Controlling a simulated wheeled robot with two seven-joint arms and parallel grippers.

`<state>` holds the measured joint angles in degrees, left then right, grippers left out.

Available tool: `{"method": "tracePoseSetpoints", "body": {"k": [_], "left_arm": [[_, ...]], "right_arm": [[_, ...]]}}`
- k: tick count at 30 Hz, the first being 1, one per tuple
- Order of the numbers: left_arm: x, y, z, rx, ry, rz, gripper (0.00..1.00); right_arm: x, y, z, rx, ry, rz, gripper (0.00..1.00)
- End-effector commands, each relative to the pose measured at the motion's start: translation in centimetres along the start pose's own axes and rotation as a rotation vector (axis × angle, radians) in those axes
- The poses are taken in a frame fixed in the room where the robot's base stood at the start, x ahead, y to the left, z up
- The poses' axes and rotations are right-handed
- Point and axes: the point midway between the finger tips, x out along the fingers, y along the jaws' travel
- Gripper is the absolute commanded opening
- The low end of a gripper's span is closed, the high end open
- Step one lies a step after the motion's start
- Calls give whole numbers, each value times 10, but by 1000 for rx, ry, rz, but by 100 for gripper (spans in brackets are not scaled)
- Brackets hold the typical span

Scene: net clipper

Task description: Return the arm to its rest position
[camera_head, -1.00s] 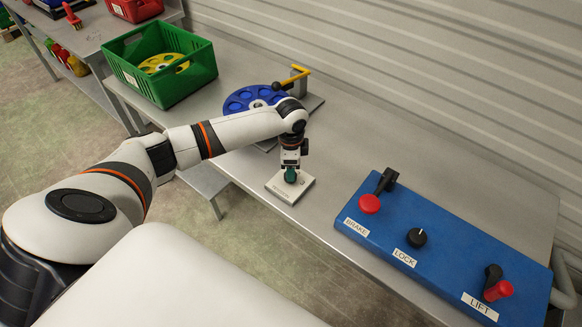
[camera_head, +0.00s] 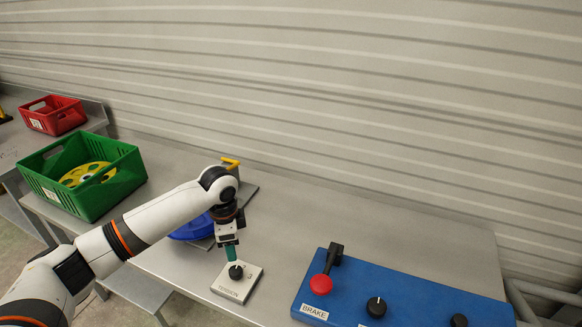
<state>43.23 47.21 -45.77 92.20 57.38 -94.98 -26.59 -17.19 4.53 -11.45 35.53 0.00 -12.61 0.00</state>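My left arm (camera_head: 150,220) comes in from the left and reaches over the bench. My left gripper (camera_head: 231,253) points down at a black knob (camera_head: 236,271) on a small pale plate (camera_head: 226,287). The teal fingertips are right at or just above the knob; I cannot tell whether they touch it. The fingers are seen nearly edge-on, so their opening is unclear. My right gripper is not in view.
A blue wheel (camera_head: 190,230) lies behind the arm. A green crate (camera_head: 118,200) holds a yellow wheel (camera_head: 75,175). The bench's right rear is clear.

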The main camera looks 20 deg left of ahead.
Motion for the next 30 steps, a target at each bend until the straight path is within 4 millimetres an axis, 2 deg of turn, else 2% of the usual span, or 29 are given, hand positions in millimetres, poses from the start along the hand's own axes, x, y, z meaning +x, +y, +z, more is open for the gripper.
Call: {"method": "tracePoseSetpoints", "body": {"k": [4, 7, 8, 12, 16, 18, 21, 30], "left_arm": [[6, -9, 5, 8, -6, -4, 58], [25, -38, 21, 26, -30, -8, 58], [32, -51, 27, 30, -42, -10, 58], [60, -127, 54, -1, -136, -16, 58], [69, -189, 62, -123, -235, -15, 58], [68, -214, 57, -217, -274, -12, 58], [65, -236, 45, -343, -302, 1, 58], [56, -268, -1, -626, -301, 46, 58]], "right_arm": [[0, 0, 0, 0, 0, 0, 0], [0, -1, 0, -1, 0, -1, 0], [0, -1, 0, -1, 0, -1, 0], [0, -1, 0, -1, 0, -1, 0], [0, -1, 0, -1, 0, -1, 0], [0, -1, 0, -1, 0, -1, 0], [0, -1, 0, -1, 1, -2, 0], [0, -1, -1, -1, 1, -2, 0]]}}
